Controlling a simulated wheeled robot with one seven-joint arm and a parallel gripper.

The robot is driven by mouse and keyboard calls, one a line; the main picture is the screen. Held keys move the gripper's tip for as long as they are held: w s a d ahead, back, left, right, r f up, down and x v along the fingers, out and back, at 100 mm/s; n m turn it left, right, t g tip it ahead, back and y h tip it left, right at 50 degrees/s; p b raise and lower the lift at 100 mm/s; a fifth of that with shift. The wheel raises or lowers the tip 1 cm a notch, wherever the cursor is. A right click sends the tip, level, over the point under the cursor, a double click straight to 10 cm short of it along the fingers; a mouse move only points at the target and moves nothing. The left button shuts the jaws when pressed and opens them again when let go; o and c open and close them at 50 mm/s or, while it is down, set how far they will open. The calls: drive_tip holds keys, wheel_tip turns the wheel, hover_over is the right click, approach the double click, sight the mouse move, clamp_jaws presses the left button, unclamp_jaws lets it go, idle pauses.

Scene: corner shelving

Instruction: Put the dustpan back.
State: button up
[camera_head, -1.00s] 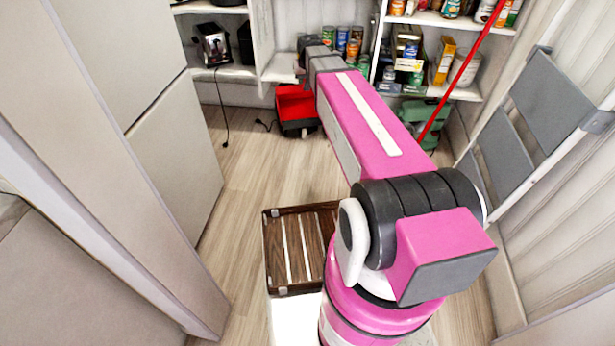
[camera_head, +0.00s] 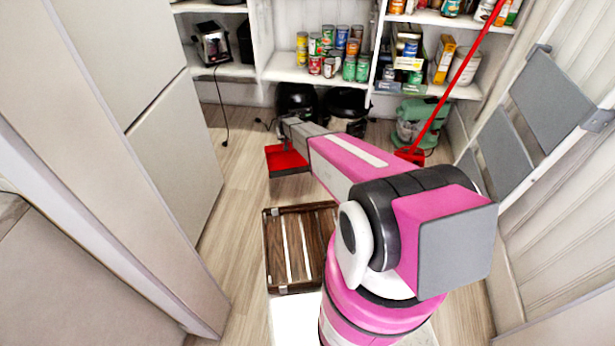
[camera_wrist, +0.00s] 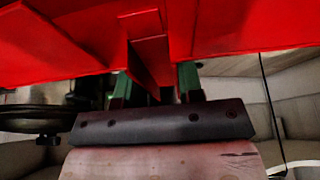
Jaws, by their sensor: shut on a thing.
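The red dustpan (camera_head: 287,160) hangs at the end of my arm in the head view, above the floor and beyond the slatted wooden tray. It fills the upper part of the wrist view (camera_wrist: 230,28). My gripper (camera_wrist: 150,92) is shut on a red part of the dustpan, with its green fingers on either side. In the head view my gripper (camera_head: 284,140) is small and partly hidden by my own wrist. A red broom (camera_head: 455,85) leans upright at the right, its head (camera_head: 411,155) on the floor.
Corner shelves (camera_head: 300,75) hold several cans and boxes. A folded step ladder (camera_head: 545,100) leans at the right. A slatted wooden tray (camera_head: 267,250) is close in front. Floor (camera_head: 230,185) is clear on the left.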

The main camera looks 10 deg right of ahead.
wheel_tip(320, 180, down, 7)
drive_tip(key=w+d+f, duration=0.1)
drive_tip(key=d+f, duration=0.1)
drive_tip(key=d, duration=0.1)
drive_tip(key=w+d+f, duration=0.2)
drive_tip(key=d, duration=0.1)
drive_tip(key=w+d+f, duration=0.2)
drive_tip(key=d, duration=0.1)
drive_tip(key=shift+d+f, duration=0.15)
drive_tip(key=shift+d, duration=0.25)
drive_tip(key=shift+f, duration=2.15)
drive_tip(key=o, duration=1.1)
drive_tip(key=s+r+g, duration=0.1)
drive_tip(key=s+r, duration=1.3)
drive_tip(key=r, duration=0.4)
drive_tip(key=s+r+g, duration=0.1)
drive_tip(key=s+r, duration=1.4)
drive_tip(key=r, duration=0.4)
drive_tip(key=s+r+g, duration=0.1)
drive_tip(key=s+r, duration=0.6)
drive_tip(key=s, duration=0.3)
drive_tip(key=s+d+r+g, duration=0.1)
drive_tip(key=s+r, duration=0.6)
drive_tip(key=s, duration=0.4)
drive_tip(key=shift+s+r+m, duration=0.15)
drive_tip(key=shift+r+m, duration=0.25)
